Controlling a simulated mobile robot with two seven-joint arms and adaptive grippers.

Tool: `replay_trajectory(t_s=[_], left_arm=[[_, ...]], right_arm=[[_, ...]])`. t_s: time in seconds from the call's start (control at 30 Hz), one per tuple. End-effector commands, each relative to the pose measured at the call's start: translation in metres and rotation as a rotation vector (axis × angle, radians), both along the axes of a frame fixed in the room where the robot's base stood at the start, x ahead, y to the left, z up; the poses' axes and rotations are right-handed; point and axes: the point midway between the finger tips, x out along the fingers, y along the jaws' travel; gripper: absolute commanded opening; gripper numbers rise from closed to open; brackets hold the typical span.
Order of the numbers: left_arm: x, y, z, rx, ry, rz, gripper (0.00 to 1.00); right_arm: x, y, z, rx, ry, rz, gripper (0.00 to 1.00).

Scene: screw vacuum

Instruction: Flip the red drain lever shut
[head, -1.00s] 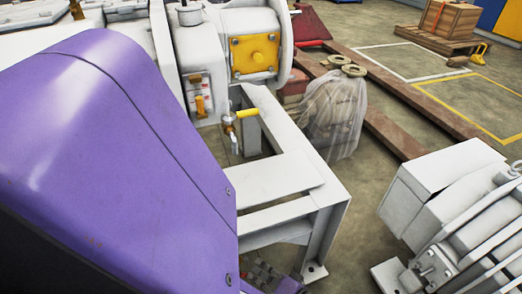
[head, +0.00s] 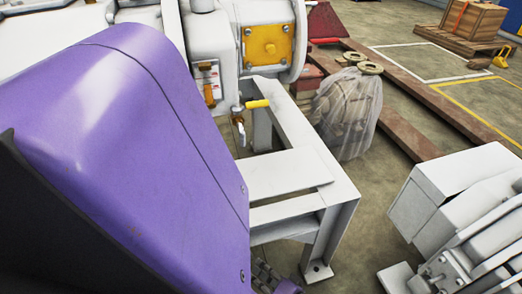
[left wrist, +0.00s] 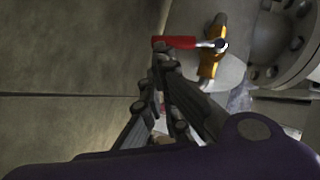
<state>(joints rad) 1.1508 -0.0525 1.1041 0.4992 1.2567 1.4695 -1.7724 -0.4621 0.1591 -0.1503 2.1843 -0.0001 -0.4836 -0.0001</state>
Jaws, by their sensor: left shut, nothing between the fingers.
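The red drain lever (left wrist: 178,42) shows in the left wrist view, lying roughly level in the picture beside an orange-yellow valve body (left wrist: 208,68). I cannot make out the red lever in the head view. My left gripper (left wrist: 162,58) is shut and empty, its fingertips just below the lever's left end in the picture; whether they touch it I cannot tell. In the head view only a small dark part of the left gripper (head: 267,275) shows at the bottom, largely hidden by my purple arm. My right gripper is not in view.
A small valve with a yellow handle (head: 257,104) sits by the white machine frame (head: 285,174). A plastic-wrapped bundle (head: 346,112) stands behind the frame. Another white machine (head: 455,190) is at the right. Bare floor lies between them.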

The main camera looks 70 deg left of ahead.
Motion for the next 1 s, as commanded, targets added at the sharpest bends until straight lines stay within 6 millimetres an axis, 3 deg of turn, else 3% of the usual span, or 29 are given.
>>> replay_trajectory(t_s=[1.0], left_arm=[[-0.009,0.0004,-0.0088,0.0,0.0,0.001,0.0]], right_arm=[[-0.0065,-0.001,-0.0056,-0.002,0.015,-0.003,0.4]])
